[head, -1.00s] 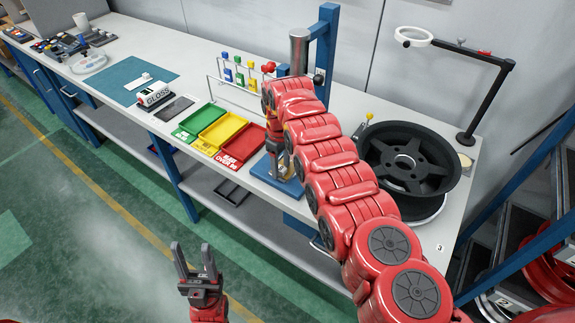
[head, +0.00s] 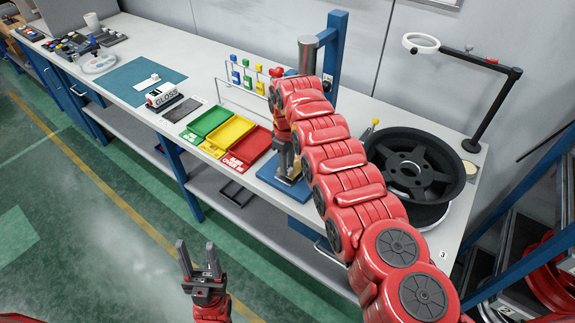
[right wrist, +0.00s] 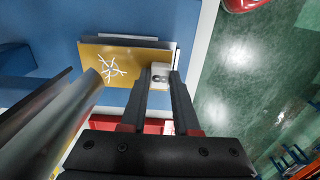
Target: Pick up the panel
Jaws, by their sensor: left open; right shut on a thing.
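The panel (right wrist: 118,62) is a flat gold plate with a white branching mark, seen in the right wrist view over a blue surface. A small pale block (right wrist: 160,70) with dark holes sits at its right edge. My right gripper (right wrist: 163,82) is shut on this block, one dark finger on each side. I cannot tell whether the panel rests on the blue surface or is clear of it. In the head view my right arm hides most of this spot at the blue press stand. My left gripper (head: 202,268) is open and empty above the floor, in front of the bench.
The blue press stand (head: 331,62) rises from the bench (head: 380,108). Green (head: 207,121), yellow (head: 228,134) and red (head: 250,146) trays lie left of it. A black wheel (head: 416,160) and a ring lamp (head: 421,43) stand to the right. A metal cylinder (right wrist: 78,92) is close to my right gripper.

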